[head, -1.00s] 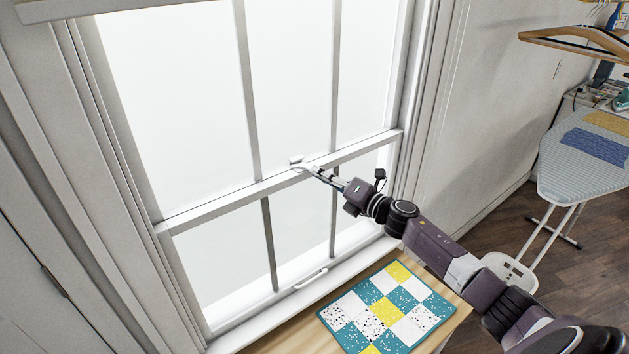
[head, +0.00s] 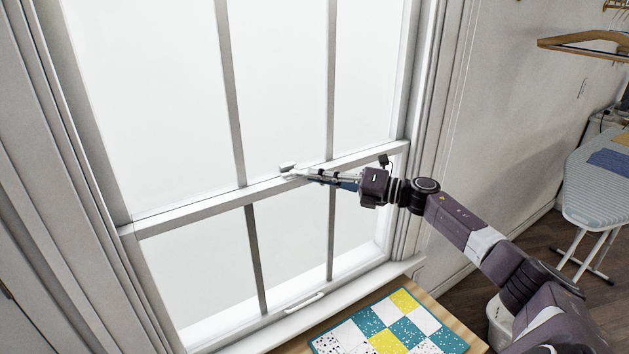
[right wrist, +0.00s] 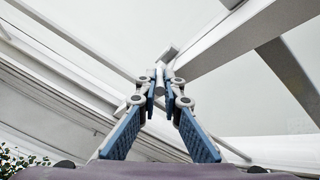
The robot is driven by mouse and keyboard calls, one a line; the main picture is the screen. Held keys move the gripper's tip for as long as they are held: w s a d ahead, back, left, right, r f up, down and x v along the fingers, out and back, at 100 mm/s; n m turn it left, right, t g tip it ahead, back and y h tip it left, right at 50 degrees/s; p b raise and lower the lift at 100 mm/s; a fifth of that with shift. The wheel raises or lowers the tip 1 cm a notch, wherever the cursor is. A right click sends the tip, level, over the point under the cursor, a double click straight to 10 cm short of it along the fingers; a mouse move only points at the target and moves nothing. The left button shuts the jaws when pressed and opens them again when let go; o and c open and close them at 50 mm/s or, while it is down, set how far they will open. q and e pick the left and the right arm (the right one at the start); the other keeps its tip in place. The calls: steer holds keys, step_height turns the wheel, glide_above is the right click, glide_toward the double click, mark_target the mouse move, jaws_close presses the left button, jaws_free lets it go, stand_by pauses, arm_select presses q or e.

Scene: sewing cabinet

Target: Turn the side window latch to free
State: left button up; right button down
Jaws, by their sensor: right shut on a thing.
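The window latch (head: 287,168) is a small pale piece on the window's middle rail (head: 205,206). My right gripper (head: 300,174) reaches it from the right, its fingertips at the latch. In the right wrist view, the blue-padded fingers of my right gripper (right wrist: 160,85) converge on the latch's light grey lever (right wrist: 160,75) and are shut on it. The exact angle of the lever is hard to tell, as the fingers partly cover it. My left gripper is not in view.
A patchwork quilt piece (head: 385,325) lies on a wooden table below the window. A white sash handle (head: 292,303) is on the bottom rail. An ironing board (head: 600,190) and a wooden hanger (head: 590,45) are at the right.

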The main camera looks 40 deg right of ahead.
steer(key=shift+r, duration=0.2)
steer(key=c, duration=2.2)
jaws_free()
steer(key=shift+w, duration=0.15)
steer(key=shift+o, duration=0.6)
steer(key=shift+f, duration=0.15)
steer(key=v, duration=0.8)
steer(key=shift+a, duration=0.1)
